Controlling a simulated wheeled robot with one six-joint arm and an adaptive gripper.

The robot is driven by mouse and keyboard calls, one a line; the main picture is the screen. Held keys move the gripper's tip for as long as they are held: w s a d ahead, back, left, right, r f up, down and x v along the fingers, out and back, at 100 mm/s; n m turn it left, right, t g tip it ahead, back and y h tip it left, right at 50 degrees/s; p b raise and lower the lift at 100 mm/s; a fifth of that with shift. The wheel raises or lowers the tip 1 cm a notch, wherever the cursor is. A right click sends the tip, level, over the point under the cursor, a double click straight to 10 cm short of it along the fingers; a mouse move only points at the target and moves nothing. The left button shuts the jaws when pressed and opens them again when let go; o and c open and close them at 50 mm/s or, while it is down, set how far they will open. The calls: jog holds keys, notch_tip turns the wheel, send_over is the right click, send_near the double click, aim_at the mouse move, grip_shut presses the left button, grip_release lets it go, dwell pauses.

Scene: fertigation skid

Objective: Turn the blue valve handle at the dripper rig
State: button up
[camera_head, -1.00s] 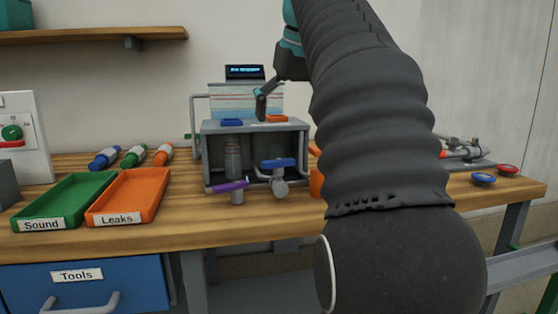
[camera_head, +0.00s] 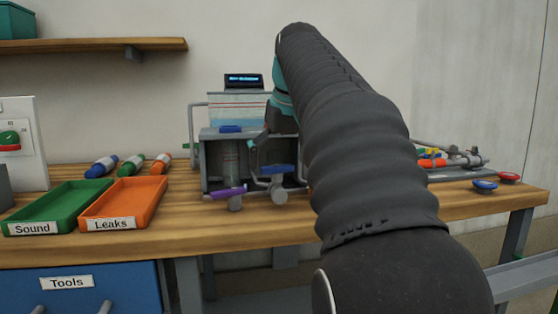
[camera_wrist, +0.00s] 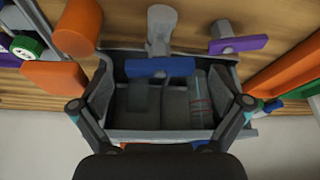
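The dripper rig (camera_head: 212,134) is a grey open-fronted box on the bench. Its blue valve handle (camera_head: 277,170) is a horizontal bar on a grey stem at the front right. A purple handle (camera_head: 228,192) sits lower, to its left. In the wrist view the blue handle (camera_wrist: 160,67) lies across the middle, with the purple handle (camera_wrist: 238,44) to its right. My gripper (camera_wrist: 160,106) is open, its fingers wide apart, with nothing between them that I can see touched. In the head view my gripper (camera_head: 257,148) is just above and behind the blue handle, partly hidden by my arm.
Green (camera_head: 60,210) and orange (camera_head: 124,203) trays stand on the left of the bench (camera_head: 250,231). In the wrist view an orange cylinder (camera_wrist: 75,27) is close on the left. Blue (camera_head: 485,185) and red (camera_head: 508,176) discs lie at the right edge.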

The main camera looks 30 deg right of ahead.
jog(key=c, duration=1)
jog(key=shift+a+r+m+p, duration=0.1)
jog(key=shift+r+m+p, duration=0.1)
jog(key=shift+m+p, duration=0.3)
jog(key=shift+f+m+h+p, duration=0.15)
jog(key=shift+m+h+p, duration=0.25)
jog(key=shift+m+p, duration=0.2)
jog(key=o, duration=1.2)
jog(key=shift+c, duration=0.2)
jog(key=v, duration=1.2)
jog(key=shift+w, duration=0.2)
